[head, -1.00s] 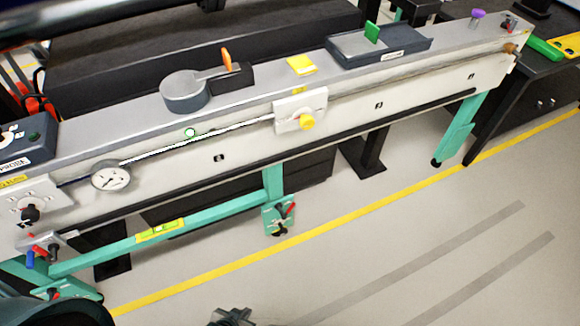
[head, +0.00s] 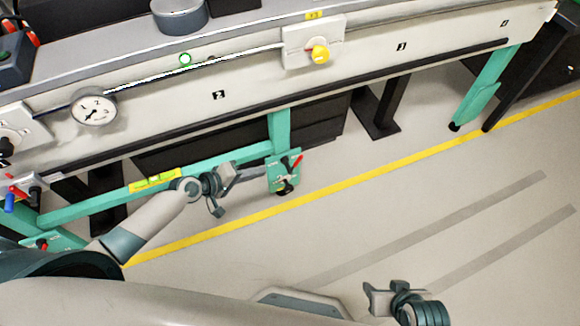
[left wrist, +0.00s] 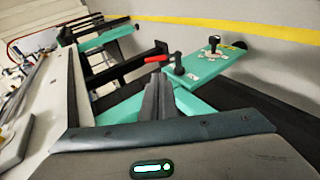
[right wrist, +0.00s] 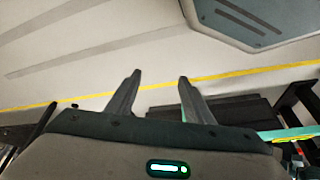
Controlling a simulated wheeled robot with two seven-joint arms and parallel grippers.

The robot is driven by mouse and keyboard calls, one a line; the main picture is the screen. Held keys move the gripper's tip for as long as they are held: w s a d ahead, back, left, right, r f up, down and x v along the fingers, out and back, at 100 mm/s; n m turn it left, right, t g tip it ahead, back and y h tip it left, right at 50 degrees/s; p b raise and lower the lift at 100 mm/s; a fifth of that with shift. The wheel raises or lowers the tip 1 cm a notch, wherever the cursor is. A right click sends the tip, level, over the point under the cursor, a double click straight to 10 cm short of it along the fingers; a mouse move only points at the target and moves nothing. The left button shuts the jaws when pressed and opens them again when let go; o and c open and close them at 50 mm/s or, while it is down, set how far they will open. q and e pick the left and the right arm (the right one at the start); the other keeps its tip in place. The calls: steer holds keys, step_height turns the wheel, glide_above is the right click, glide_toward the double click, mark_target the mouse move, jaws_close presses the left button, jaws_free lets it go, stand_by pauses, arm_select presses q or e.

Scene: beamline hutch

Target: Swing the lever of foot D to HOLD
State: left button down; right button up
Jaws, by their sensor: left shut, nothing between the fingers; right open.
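A teal foot plate (head: 283,172) with a red-tipped lever (head: 297,162) and a dark knob stands below the bench's middle leg. Its letter and markings are too small to read. In the left wrist view the plate (left wrist: 200,68) lies just beyond the fingers, with the red lever (left wrist: 156,59) pointing left. My left gripper (head: 262,170) is shut and empty, close to the plate's left side in the head view; I cannot tell whether it touches. My right gripper (head: 372,298) is open and empty over the floor; its spread fingers show in the right wrist view (right wrist: 159,78).
The long bench (head: 150,105) with a gauge (head: 94,106) and yellow knob (head: 320,54) runs above the feet. A teal crossbar (head: 110,198) lies behind my left arm. Another foot (head: 455,126) stands at right. The floor right of the yellow line (head: 400,160) is clear.

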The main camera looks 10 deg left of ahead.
arm_select(q)
steer(key=shift+w+d+r+n, duration=0.1)
steer(key=shift+w+r+n, duration=0.25)
steer(key=shift+r, duration=0.35)
arm_select(e)
steer(key=shift+s+r, duration=0.3)
steer(key=shift+r, duration=0.3)
arm_select(q)
steer(key=shift+f, duration=0.1)
steer(key=b, duration=0.2)
glide_toward(298, 160)
steer(key=x, duration=0.5)
steer(key=shift+w+d+f, duration=0.3)
steer(key=shift+w+f, duration=0.15)
steer(key=shift+w, duration=0.05)
arm_select(e)
steer(key=w+a, duration=0.1)
steer(key=w+a+t+y, duration=0.1)
steer(key=shift+a+r+t, duration=0.1)
steer(key=shift+a+t, duration=0.2)
steer(key=shift+a, duration=0.05)
steer(key=shift+r, duration=0.1)
